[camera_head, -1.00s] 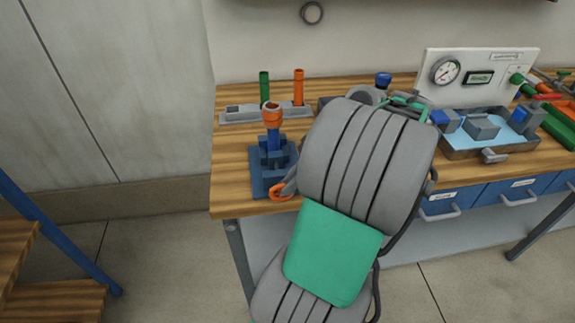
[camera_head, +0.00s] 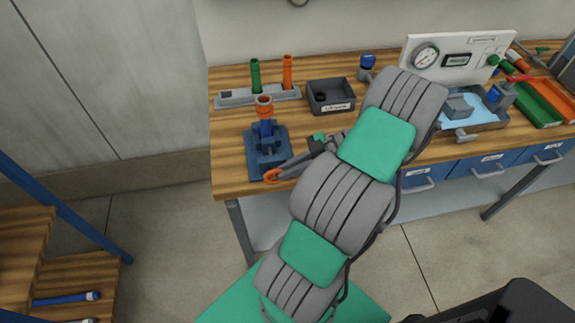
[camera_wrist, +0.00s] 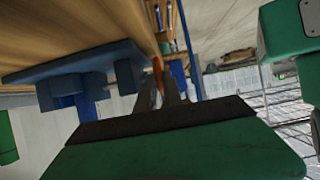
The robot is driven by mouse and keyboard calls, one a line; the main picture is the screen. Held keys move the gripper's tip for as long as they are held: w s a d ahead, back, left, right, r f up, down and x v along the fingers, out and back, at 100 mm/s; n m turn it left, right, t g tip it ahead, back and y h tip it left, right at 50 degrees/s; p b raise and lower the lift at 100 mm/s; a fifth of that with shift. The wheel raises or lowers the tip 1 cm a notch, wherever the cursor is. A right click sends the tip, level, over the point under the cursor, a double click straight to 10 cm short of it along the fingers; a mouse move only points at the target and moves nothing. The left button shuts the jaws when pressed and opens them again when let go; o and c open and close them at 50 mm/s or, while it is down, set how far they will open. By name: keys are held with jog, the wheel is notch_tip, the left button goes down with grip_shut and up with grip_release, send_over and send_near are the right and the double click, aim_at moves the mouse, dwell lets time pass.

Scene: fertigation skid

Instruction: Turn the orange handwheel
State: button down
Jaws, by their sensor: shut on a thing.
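The orange handwheel (camera_head: 272,176) is at the front edge of the bench, at the foot of a blue fixture (camera_head: 254,160) that carries an upright blue part with an orange cup-like top (camera_head: 264,103). My gripper (camera_head: 281,173) reaches in from the right, its fingertips shut on the handwheel and partly hiding it. In the wrist view the fingers (camera_wrist: 160,95) close together at a narrow sliver of the orange handwheel (camera_wrist: 158,64), with the blue fixture (camera_wrist: 75,65) to the left. The handwheel's turn angle cannot be told.
A grey rack (camera_head: 233,98) with a green tube (camera_head: 255,75) and an orange tube (camera_head: 287,72) stands behind the fixture. A dark labelled bin (camera_head: 331,108) is right of it. A gauge panel (camera_head: 455,58) and a water tray (camera_head: 472,127) are further right, near my arm.

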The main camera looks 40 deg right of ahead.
jog(key=shift+f, duration=0.1)
jog(key=c, duration=1.5)
grip_release()
jog(key=p+v, duration=0.3)
jog(key=p, duration=0.1)
jog(key=p+v, duration=0.3)
jog(key=shift+r+p, duration=0.35)
jog(key=shift+r, duration=0.15)
jog(key=shift+s+d+p, duration=0.45)
jog(key=shift+d+p, duration=0.15)
jog(key=shift+p, duration=0.15)
jog(key=shift+f, duration=0.15)
